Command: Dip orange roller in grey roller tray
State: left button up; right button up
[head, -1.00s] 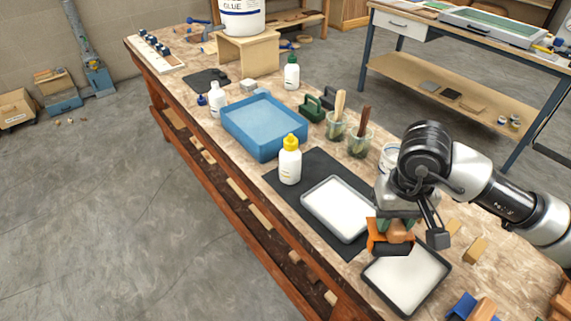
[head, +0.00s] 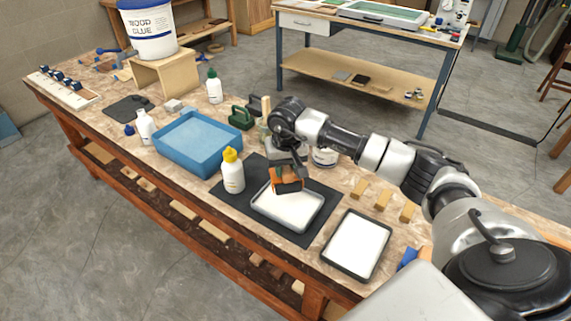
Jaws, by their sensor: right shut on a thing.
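My right gripper (head: 286,164) is shut on the orange roller (head: 287,180) and holds it upright over the back part of the grey roller tray (head: 262,214). My left gripper is out of view.
A dark-rimmed tray (head: 331,262) with white contents lies to the right. A yellow-capped bottle (head: 233,176) stands left of the grey tray, near a blue tub (head: 197,166). Wooden blocks (head: 383,200) lie at right. A glue bucket (head: 150,38) stands farther back.

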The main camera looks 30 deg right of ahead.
notch_tip(320, 180, down, 2)
jog(key=shift+b, duration=0.45)
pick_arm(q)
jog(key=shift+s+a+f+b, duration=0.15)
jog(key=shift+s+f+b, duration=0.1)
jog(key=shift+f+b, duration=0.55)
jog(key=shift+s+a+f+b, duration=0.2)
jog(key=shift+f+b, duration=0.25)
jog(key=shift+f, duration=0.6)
pick_arm(e)
jog(key=shift+f, duration=1.65)
jog(key=shift+r+p, duration=1.6)
jog(key=shift+r, duration=1.55)
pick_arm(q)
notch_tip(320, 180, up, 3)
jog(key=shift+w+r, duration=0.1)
